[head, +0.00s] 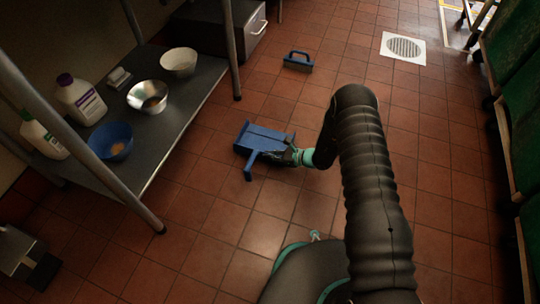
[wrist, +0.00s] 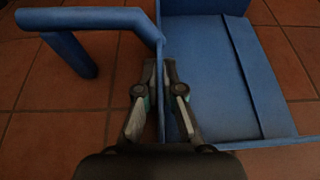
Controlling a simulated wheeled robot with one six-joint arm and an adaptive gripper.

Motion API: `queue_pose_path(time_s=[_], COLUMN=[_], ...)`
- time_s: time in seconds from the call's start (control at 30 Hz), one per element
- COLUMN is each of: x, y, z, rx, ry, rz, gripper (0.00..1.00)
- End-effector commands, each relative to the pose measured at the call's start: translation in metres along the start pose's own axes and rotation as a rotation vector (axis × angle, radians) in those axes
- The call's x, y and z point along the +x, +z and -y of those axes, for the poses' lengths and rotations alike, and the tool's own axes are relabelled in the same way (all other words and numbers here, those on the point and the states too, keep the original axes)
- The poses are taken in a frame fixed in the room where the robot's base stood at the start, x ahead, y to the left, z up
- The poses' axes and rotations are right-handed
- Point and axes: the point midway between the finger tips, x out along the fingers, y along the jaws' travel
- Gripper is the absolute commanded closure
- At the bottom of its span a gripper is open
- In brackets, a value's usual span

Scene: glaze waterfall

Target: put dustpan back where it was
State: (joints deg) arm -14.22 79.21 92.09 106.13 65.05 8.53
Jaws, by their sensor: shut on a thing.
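The blue dustpan (head: 262,136) is low over or on the red tiled floor, to the right of the metal shelf; I cannot tell whether it touches the tiles. My gripper (head: 292,156) is at its near right side. In the wrist view, the fingers (wrist: 160,78) are shut on the upright side wall of the dustpan (wrist: 207,62), one finger on each side. The pan's flat floor lies to the right of the fingers. Its bar-like handle extends to the left.
A blue brush-like tool (head: 298,62) lies farther back on the floor. A metal shelf (head: 190,85) at left holds bowls and bottles. A floor drain (head: 403,46) is at the back. Green carts (head: 515,100) line the right. Tiles between are clear.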

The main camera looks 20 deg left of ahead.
Motion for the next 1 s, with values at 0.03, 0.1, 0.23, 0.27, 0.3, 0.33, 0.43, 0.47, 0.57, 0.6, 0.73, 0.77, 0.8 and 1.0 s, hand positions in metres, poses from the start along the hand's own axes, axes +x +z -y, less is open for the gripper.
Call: queue_pose_path(time_s=[0.03,0.1,0.23,0.27,0.3,0.33,0.43,0.47,0.57,0.6,0.73,0.77,0.8,1.0], x=[0.001,0.002,0.001,0.001,0.001,0.001,0.001,0.001,0.0,-0.001,-0.018,-0.023,-0.031,-0.072], y=[-0.001,-0.003,-0.002,-0.002,-0.002,-0.002,-0.002,-0.002,0.0,0.003,0.001,0.002,0.002,0.001], z=[0.0,0.0,0.0,0.0,0.0,0.0,0.0,0.0,0.0,0.0,0.001,0.001,0.001,0.002], rx=[-0.001,-0.001,0.0,0.0,0.0,0.0,0.0,0.0,0.0,0.0,0.002,0.002,0.003,0.002], ry=[0.0,0.0,0.0,0.0,0.0,0.0,0.0,0.0,0.0,0.0,-0.003,-0.003,-0.003,-0.004], rz=[0.001,0.001,0.0,0.0,0.0,0.0,0.0,0.0,0.0,0.0,0.0,0.0,0.0,-0.001], gripper=[1.0,1.0,0.69,0.69,0.69,0.69,0.69,0.69,0.69,0.69,0.69,0.69,0.69,0.69])
